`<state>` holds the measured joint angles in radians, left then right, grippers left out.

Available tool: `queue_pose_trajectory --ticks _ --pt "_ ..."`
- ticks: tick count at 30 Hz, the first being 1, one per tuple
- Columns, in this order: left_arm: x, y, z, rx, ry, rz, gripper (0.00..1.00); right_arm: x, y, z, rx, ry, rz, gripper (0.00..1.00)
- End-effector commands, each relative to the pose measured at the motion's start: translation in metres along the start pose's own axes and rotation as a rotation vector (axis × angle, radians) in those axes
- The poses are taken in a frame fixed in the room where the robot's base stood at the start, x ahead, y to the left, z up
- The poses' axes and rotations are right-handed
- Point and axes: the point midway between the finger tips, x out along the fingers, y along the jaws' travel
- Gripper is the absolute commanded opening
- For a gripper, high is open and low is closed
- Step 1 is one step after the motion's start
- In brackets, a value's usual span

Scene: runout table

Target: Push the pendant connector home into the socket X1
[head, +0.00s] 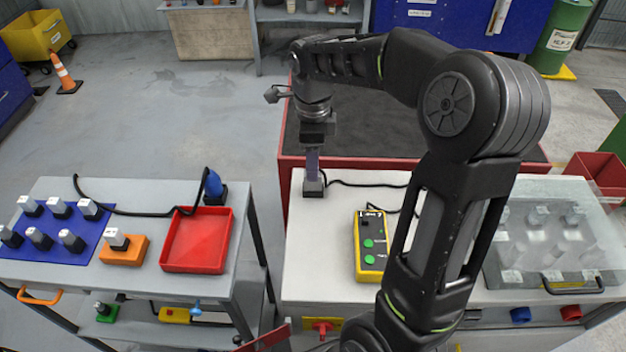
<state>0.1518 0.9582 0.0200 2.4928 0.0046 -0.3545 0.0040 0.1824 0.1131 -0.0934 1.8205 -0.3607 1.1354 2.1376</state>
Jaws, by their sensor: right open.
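My right gripper (313,172) points down over the far left corner of the white-topped bench. It is open. A small dark block (313,188) with a black cable running right from it stands directly under the fingertips; it looks like the pendant connector. I cannot tell whether the fingers touch it or how deep it sits. The socket X1 cannot be made out, and no label on it is readable. The yellow pendant (369,246) with green buttons lies on the bench, partly beside my right arm. My left gripper is not in view.
The left table holds a red tray (197,240), an orange block (124,249), a blue mat (62,254) with several dark parts, and a blue piece (213,187) by a black cable. A clear cover (545,235) is at right. My right arm hides the bench's middle.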

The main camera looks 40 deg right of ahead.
Motion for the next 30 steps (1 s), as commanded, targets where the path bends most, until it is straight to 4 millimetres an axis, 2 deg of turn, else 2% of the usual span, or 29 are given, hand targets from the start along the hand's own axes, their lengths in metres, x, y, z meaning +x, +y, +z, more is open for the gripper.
queue_pose_trajectory --ticks 7,11,29,30 --pt "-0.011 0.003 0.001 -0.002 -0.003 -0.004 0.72 0.034 0.000 -0.001 0.000 0.003 0.005 0.49" --pt "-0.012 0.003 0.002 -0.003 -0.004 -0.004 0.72 0.046 -0.001 -0.001 0.000 0.002 0.002 0.49" --pt "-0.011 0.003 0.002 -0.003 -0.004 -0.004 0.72 0.047 -0.001 -0.001 0.000 0.000 0.000 0.49" --pt "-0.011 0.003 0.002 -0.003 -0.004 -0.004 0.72 0.047 -0.001 -0.001 0.000 0.000 0.000 0.47"
